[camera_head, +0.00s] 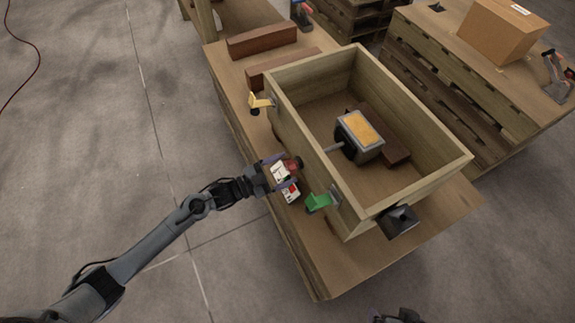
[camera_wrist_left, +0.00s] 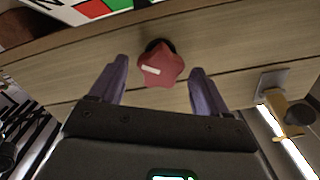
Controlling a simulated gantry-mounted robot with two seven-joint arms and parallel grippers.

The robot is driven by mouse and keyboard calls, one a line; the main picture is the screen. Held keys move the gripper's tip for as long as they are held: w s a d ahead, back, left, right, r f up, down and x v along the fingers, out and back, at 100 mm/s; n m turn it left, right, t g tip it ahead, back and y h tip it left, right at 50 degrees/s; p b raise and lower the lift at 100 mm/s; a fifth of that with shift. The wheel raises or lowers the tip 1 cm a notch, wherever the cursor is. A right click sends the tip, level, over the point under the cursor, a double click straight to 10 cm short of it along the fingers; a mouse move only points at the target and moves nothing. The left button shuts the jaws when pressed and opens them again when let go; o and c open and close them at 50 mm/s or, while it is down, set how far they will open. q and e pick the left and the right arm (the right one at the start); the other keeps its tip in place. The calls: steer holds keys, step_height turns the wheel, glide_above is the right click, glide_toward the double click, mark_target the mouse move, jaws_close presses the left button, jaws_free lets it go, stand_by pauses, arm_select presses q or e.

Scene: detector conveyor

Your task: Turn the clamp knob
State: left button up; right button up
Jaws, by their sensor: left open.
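The clamp knob is a red, star-shaped knob with a white mark (camera_wrist_left: 160,66) on the outer side wall of a wooden box (camera_head: 412,176). In the head view the red knob (camera_head: 293,165) is partly hidden by my left gripper (camera_head: 279,174). The left gripper is open. In the left wrist view its two purple fingers (camera_wrist_left: 158,86) stand on either side of the knob with a visible gap at each side. How deep the knob lies between them is unclear. A rod leads inside the box to a dark block with a yellow top (camera_head: 363,129).
A yellow bracket (camera_head: 261,101) and a green bracket (camera_head: 319,202) stick out from the same wall, either side of the knob. The box stands on a wooden table (camera_head: 345,277). A dark, cut-off part at the bottom edge may be my right arm.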

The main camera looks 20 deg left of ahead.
arm_select(q)
steer(key=p+v, duration=0.2)
steer(key=v, duration=0.7)
